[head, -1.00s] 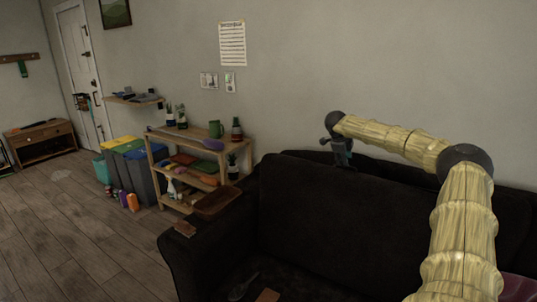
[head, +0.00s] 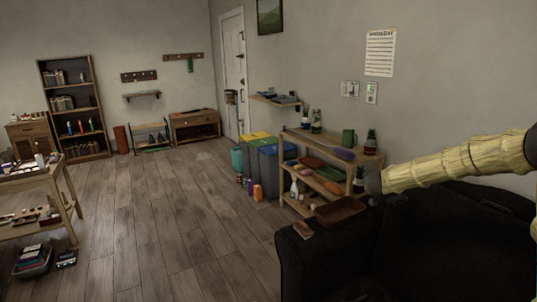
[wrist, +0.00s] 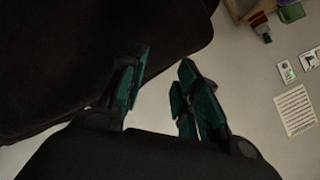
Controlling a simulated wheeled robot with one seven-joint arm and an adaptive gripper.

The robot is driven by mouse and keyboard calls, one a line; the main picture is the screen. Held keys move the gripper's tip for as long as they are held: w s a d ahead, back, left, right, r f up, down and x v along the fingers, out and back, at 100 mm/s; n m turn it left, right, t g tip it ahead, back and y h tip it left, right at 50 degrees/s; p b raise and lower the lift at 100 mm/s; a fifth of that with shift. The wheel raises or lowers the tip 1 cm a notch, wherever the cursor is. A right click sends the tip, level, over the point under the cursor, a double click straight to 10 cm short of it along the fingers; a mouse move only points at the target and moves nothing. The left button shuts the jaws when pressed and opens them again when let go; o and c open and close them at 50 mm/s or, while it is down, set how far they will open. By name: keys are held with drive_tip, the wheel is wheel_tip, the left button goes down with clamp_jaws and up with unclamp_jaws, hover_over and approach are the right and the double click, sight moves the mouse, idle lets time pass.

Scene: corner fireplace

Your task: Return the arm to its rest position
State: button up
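My arm (head: 455,165), in pale ribbed covering, reaches in from the right edge of the head view, above the dark sofa (head: 430,250). Its dark wrist end is in front of the shelf's right side. The gripper's fingers cannot be made out there against the dark sofa. In the wrist view my gripper (wrist: 160,78) shows two teal fingers standing apart, with nothing between them. The sofa also shows in the wrist view (wrist: 60,50), beyond the fingers at the upper left.
A wooden shelf (head: 335,140) with pots and bowls stands beside the sofa. A brown tray (head: 341,211) is by the sofa arm. Bins (head: 265,165) stand left of the shelf. A table (head: 65,190) is at far left. The wooden floor (head: 160,230) between is clear.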

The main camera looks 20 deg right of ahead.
drive_tip(key=a+f+n+t+y, duration=0.1)
drive_tip(key=a+f+n, duration=0.3)
drive_tip(key=a+f, duration=0.5)
drive_tip(key=a+f+n+t+y, duration=0.15)
drive_tip(key=a+f+n, duration=0.25)
drive_tip(key=a, duration=0.9)
drive_tip(key=s+a+f+n+y, duration=0.3)
drive_tip(key=s+a+f+n, duration=0.45)
drive_tip(key=a+f, duration=0.8)
drive_tip(key=s+a+f+n+g+y, duration=0.1)
drive_tip(key=s+a+f, duration=0.25)
drive_tip(key=s, duration=0.35)
drive_tip(key=s+a+f+n+g+y, duration=0.1)
drive_tip(key=s+a+f, duration=0.1)
drive_tip(key=s+a, duration=0.35)
drive_tip(key=s+a+f+n+g+y, duration=0.1)
drive_tip(key=s+a+f+y, duration=0.2)
drive_tip(key=s, duration=0.5)
drive_tip(key=s+a+n+g, duration=0.2)
drive_tip(key=s+a, duration=0.1)
drive_tip(key=s, duration=0.8)
drive_tip(key=s+a+f+n+g, duration=0.1)
drive_tip(key=s+a, duration=0.3)
drive_tip(key=s, duration=0.7)
drive_tip(key=shift+s+a+f+n+g, duration=0.25)
drive_tip(key=shift+a+n+g, duration=0.1)
drive_tip(key=shift+g, duration=0.2)
drive_tip(key=shift+r, duration=0.1)
